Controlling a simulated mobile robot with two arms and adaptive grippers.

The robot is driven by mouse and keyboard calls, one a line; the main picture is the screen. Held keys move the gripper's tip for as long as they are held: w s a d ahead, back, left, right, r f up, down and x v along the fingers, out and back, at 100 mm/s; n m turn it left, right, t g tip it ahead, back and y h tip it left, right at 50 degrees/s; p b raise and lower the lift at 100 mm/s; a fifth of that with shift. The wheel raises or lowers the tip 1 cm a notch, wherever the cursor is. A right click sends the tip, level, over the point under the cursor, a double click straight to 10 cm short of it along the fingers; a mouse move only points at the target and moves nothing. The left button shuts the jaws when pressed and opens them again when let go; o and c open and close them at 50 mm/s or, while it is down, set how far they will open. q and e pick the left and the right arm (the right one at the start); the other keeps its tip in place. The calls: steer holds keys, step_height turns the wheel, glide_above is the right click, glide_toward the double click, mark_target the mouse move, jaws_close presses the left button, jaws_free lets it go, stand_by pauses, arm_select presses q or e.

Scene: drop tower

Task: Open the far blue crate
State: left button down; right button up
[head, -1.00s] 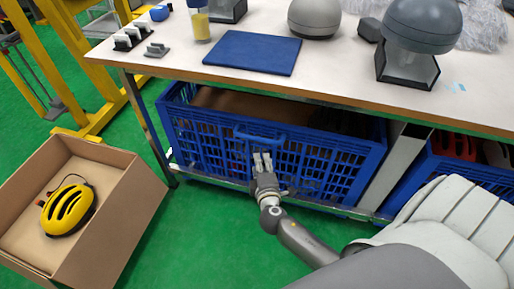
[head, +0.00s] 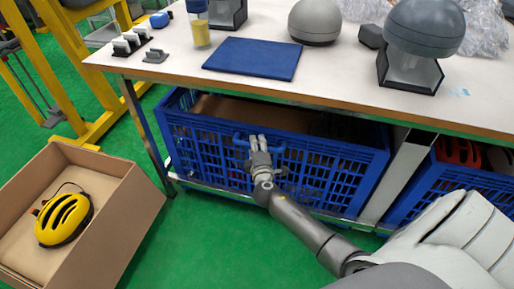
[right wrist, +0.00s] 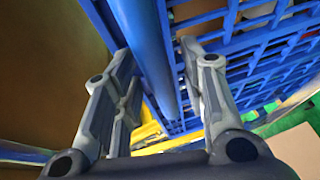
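The far blue crate (head: 330,143) is a lattice-sided bin on the shelf under the table, the left of two in the head view. Cardboard-brown and dark contents show inside it. Its blue handle (head: 240,140) is on the front. My right gripper (head: 258,142) is at this handle. In the right wrist view, the blue handle bar (right wrist: 150,55) runs between the two fingers of my right gripper (right wrist: 158,55). The fingers stand apart on either side of the bar, with a gap visible on the right. My left gripper is not in view.
A second blue crate (head: 478,180) stands to the right, beyond a grey upright (head: 398,175). A cardboard box (head: 125,215) with a yellow helmet (head: 63,220) is on the green floor at the left. The tabletop (head: 330,72) overhangs the crates. Green floor before the crate is free.

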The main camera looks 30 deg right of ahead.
jaws_close()
stand_by(0.3)
steer(key=shift+f, duration=0.1)
